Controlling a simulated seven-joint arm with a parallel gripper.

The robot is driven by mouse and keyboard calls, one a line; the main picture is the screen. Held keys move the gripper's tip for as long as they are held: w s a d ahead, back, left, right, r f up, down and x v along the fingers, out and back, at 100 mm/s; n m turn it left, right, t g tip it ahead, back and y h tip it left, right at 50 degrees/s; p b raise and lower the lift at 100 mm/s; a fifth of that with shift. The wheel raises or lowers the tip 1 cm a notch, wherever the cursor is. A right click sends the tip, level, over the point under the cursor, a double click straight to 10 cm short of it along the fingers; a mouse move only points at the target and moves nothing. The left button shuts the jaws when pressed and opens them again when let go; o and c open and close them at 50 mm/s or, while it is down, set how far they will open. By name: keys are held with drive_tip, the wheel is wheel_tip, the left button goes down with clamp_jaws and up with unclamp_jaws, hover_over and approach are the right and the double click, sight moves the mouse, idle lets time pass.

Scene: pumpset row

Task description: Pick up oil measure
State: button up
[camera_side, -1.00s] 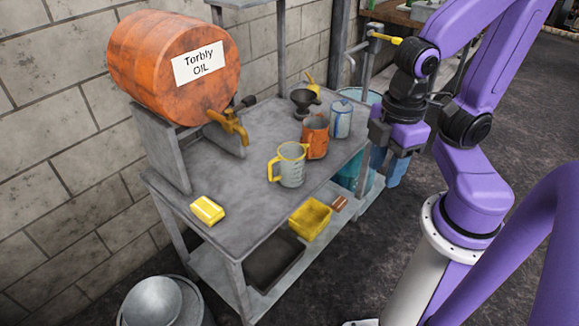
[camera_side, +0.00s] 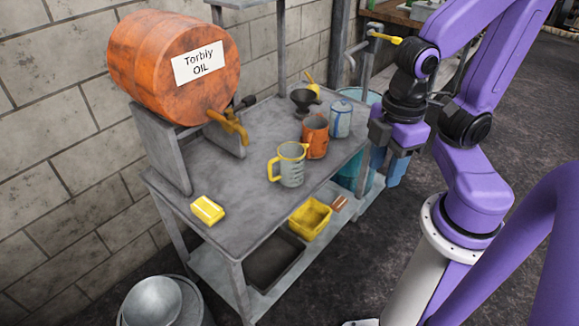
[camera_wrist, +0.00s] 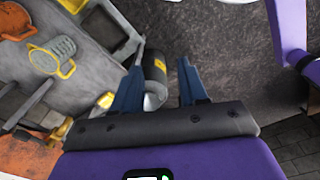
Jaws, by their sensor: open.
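The oil measure, a pale see-through jug (camera_side: 291,170) with a yellow rim, yellow handle and marked side, stands upright on the grey metal bench (camera_side: 235,215) near its front edge. It also shows at the upper left of the wrist view (camera_wrist: 47,62). My gripper (camera_side: 387,172) has blue fingers pointing down and hangs beyond the bench's right end, to the right of the jug and apart from it. In the wrist view my gripper (camera_wrist: 158,72) is open, with nothing held between its fingers.
An orange jug (camera_side: 316,138), a blue-white can (camera_side: 341,119) and a dark funnel (camera_side: 303,101) stand behind the oil measure. An orange oil drum (camera_side: 170,85) with a brass tap sits at back left. A yellow block (camera_side: 208,210) lies front left.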

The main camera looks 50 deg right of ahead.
drive_tip(key=o, duration=1)
